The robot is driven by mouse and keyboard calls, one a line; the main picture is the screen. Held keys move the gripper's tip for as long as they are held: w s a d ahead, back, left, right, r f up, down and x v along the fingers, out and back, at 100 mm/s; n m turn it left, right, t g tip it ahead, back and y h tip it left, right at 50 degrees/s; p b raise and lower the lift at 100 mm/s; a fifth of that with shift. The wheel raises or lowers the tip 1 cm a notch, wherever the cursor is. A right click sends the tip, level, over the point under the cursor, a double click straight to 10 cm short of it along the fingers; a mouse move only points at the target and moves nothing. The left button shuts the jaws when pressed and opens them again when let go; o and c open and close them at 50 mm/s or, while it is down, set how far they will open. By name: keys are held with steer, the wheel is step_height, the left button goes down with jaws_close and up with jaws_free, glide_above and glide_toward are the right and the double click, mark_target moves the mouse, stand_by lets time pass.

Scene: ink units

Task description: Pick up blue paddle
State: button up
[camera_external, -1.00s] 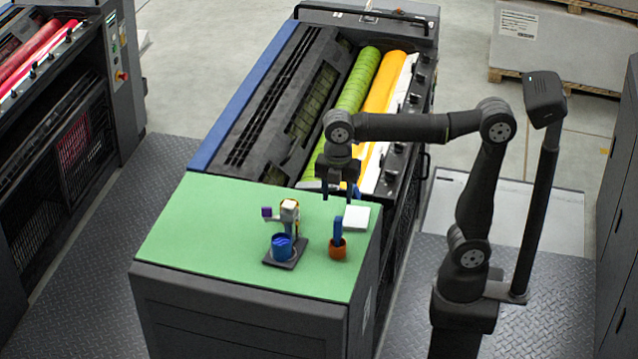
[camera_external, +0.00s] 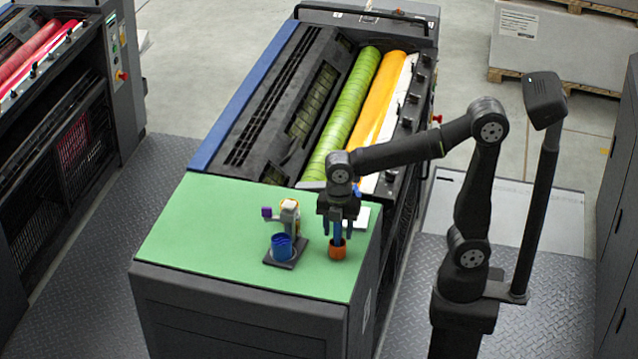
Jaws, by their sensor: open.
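The blue paddle (camera_external: 337,232) stands upright in a small orange cup (camera_external: 337,250) on the green top of the cabinet. My gripper (camera_external: 337,233) points straight down over the cup, with its fingers open on either side of the paddle. The upper part of the paddle is partly hidden by the gripper. I cannot tell whether a finger touches it.
To the left, a blue ink container (camera_external: 282,246) sits on a dark base with a grey mixer-like stand (camera_external: 290,215). A white pad (camera_external: 362,217) lies just behind the cup. The green surface (camera_external: 190,240) is clear on the left. The press rollers (camera_external: 345,110) are behind.

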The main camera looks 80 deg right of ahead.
jaws_close()
steer(key=shift+r, duration=0.15)
